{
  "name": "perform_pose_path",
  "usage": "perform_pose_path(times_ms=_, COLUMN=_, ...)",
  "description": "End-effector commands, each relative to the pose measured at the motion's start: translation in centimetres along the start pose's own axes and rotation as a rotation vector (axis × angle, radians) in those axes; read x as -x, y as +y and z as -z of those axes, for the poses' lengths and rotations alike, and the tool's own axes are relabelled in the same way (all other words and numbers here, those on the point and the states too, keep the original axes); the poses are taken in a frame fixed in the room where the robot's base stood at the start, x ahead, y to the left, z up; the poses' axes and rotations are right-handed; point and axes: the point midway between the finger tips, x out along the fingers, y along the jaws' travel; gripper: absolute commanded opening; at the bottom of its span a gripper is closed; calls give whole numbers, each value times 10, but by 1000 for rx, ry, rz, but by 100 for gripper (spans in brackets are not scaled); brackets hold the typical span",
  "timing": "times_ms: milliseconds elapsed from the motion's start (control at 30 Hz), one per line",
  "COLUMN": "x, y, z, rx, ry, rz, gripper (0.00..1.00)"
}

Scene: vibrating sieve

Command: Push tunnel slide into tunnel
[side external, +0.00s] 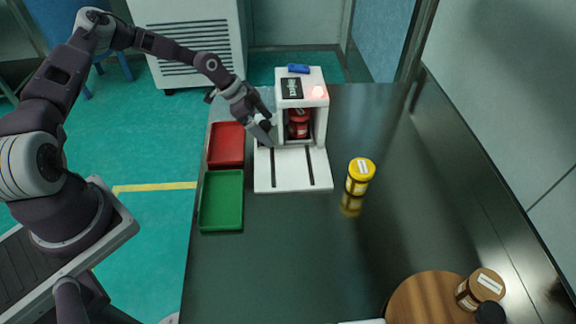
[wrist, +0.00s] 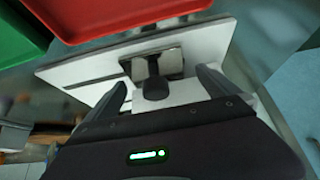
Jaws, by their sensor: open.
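The tunnel (side external: 318,112) is a white box with a dark label, standing on the table. A red jar (side external: 298,124) is inside its opening. A flat white base (side external: 292,178) with two dark grooves extends from it toward the camera. In the wrist view the white plate (wrist: 205,45) carries a metal block with a dark round knob (wrist: 155,88). I cannot tell for certain which part is the tunnel slide. My gripper (side external: 268,124) is at the tunnel's left side. In the wrist view its open fingers (wrist: 162,82) stand on either side of the knob, apart from it.
A red tray (side external: 226,145) and a green tray (side external: 221,200) lie left of the base. A yellow-lidded jar (side external: 360,177) stands to the right. The middle right of the table is clear.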

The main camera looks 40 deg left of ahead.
Motion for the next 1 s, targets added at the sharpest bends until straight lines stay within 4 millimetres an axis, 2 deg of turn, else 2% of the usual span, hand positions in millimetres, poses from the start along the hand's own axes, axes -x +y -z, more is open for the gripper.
perform_pose_path(times_ms=67, x=4, y=0, z=0, rx=0, ry=0, rz=1, gripper=100)
perform_pose_path(times_ms=700, x=85, y=-1, z=0, rx=0, ry=1, rz=2, gripper=100)
perform_pose_path(times_ms=1000, x=90, y=0, z=0, rx=0, ry=0, rz=0, gripper=100)
